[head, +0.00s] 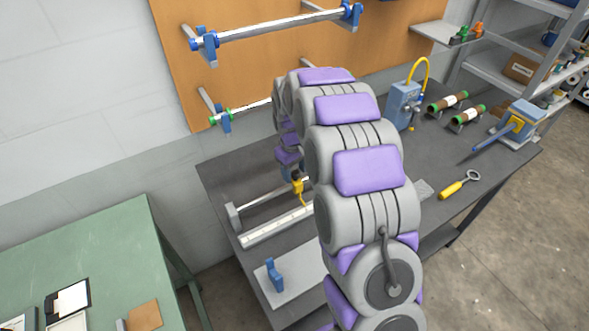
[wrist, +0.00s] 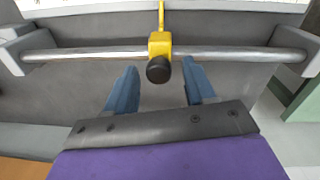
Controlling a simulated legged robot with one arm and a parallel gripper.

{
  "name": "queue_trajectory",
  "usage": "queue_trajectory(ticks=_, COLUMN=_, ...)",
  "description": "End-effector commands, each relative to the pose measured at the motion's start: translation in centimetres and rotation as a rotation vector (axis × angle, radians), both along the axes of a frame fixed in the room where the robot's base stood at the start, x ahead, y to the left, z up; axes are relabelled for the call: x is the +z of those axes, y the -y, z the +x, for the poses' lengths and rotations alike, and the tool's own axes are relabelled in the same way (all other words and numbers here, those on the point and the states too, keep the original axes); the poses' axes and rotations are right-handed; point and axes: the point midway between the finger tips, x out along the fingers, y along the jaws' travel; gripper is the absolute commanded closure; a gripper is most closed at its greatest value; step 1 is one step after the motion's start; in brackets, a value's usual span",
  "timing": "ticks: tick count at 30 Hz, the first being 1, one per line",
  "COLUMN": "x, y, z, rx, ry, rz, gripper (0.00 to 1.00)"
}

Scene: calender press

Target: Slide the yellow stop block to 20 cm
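The yellow stop block (wrist: 160,45) sits on a horizontal metal rod (wrist: 100,53) in the wrist view, with a black knob (wrist: 159,70) facing me and a thin yellow pointer at its far side. In the head view the yellow block (head: 297,184) shows on the rod beside my arm. My gripper (wrist: 157,78) is open; its two blue fingers stand either side of the black knob, with gaps on both sides. A white scale strip (head: 275,226) runs parallel to the rod; its markings are not readable. My arm hides the rod's right part in the head view.
Grey end brackets (wrist: 22,50) hold the rod. A blue clamp-like piece (head: 273,275) stands on a light plate at the dark table's front left. A yellow-handled tool (head: 455,188) lies to the right. A green table (head: 90,250) stands at left.

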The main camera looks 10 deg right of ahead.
Motion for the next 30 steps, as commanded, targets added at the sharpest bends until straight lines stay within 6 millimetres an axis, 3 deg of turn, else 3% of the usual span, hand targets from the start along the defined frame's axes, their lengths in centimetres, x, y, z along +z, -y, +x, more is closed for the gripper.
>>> queue_trajectory(ticks=11, x=1.0, y=0.0, z=0.0, rx=0.000, ry=0.000, rz=0.000, gripper=0.45)
queue_trajectory(ticks=30, x=14.2, y=-0.7, z=-0.1, rx=0.001, ry=0.004, rz=0.000, gripper=0.45)
